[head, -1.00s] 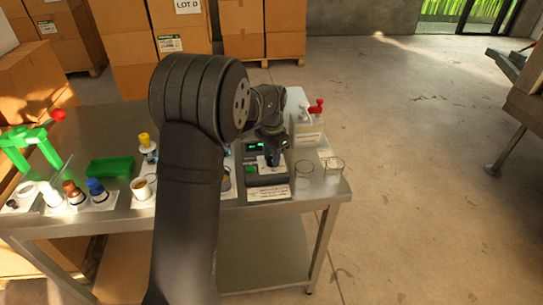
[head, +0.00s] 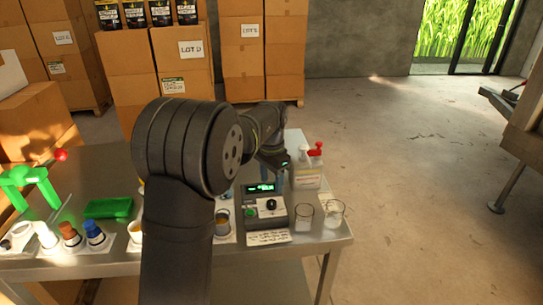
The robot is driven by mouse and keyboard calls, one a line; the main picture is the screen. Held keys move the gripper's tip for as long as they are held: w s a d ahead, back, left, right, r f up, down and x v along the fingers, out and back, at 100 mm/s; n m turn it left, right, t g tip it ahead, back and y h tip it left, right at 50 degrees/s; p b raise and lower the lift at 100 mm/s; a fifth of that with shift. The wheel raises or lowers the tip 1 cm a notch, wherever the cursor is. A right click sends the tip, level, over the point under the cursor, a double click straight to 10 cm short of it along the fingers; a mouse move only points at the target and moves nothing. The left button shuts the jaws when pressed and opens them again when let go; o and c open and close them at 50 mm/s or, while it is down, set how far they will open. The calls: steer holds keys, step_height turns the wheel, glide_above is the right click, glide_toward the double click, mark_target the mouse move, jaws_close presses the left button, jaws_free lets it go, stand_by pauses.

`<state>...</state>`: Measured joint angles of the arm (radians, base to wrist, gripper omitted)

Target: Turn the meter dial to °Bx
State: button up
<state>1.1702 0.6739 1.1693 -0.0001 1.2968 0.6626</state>
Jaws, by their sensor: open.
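The meter (head: 264,208) is a dark box with a lit green display (head: 261,187), standing on the metal table. Its dial (head: 271,204) is a black knob with a light mark, on the right of its face beside a green button (head: 250,212). The dial's markings are too small to read. My gripper (head: 272,176) is open behind and above the meter, clear of the dial. Its fingers are partly hidden behind the meter's top edge and my own arm.
Two clear glass beakers (head: 304,214) (head: 333,213) stand right of the meter. Pump bottles (head: 307,168) with red and white tops stand behind them. A paper label (head: 269,238) lies in front. A green tray (head: 108,208) and several bottles are at left.

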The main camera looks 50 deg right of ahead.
step_height(320, 180, up, 10)
glide_above(271, 202)
steer(key=shift+s+f, duration=0.1)
steer(key=shift+f, duration=0.15)
stand_by(0.5)
step_height(271, 202, down, 17)
steer(key=shift+f, duration=0.15)
stand_by(0.4)
